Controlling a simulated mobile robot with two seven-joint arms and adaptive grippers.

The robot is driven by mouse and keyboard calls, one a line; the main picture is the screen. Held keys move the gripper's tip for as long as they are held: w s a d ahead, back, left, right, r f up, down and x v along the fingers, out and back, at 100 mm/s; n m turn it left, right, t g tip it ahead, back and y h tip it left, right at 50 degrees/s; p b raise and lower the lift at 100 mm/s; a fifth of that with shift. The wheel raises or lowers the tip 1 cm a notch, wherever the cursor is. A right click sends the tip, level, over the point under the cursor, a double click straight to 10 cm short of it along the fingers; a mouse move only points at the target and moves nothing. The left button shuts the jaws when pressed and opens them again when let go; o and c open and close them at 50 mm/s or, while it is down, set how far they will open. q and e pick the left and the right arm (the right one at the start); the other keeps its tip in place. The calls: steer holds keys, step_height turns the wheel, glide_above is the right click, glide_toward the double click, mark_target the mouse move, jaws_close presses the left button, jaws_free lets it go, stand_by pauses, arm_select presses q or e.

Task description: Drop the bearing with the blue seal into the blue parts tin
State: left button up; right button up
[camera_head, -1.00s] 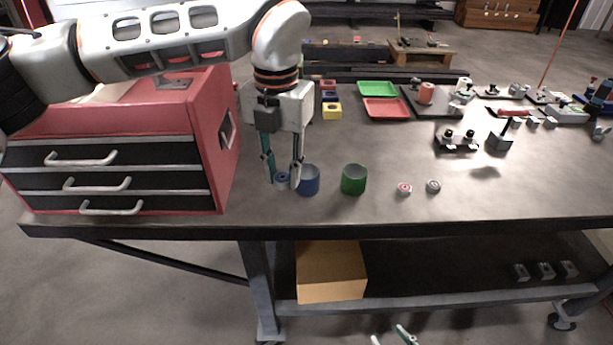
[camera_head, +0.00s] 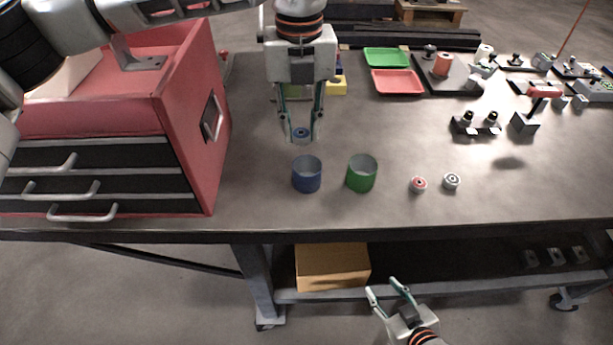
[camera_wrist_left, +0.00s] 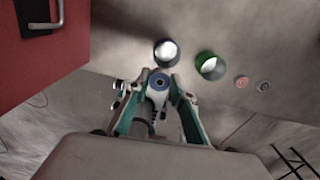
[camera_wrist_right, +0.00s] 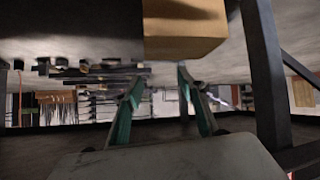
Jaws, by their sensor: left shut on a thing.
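My left gripper (camera_head: 301,138) is shut on the bearing with the blue seal (camera_head: 301,134) and holds it above the table, behind the blue parts tin in the head view. The held bearing also shows between the fingers in the left wrist view (camera_wrist_left: 160,83). The blue parts tin (camera_head: 307,176) stands upright on the table, its opening facing up; the left wrist view shows it just beyond the bearing (camera_wrist_left: 166,52). My right gripper (camera_head: 388,290) is open and empty, low in front of the table; its spread fingers show in the right wrist view (camera_wrist_right: 158,85).
A green tin (camera_head: 362,174) stands right of the blue one. A red-sealed bearing (camera_head: 418,185) and a grey one (camera_head: 452,181) lie further right. A red drawer cabinet (camera_head: 185,110) stands at left. A cardboard box (camera_head: 332,268) sits on the lower shelf.

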arm_select(q)
steer(key=shift+w+f+b, duration=0.15)
steer(key=shift+f+b, duration=0.55)
steer(key=shift+f, duration=1.2)
steer(key=o, duration=1.2)
steer(key=shift+r, duration=0.1)
step_height(320, 180, up, 12)
steer(key=shift+f, duration=0.1)
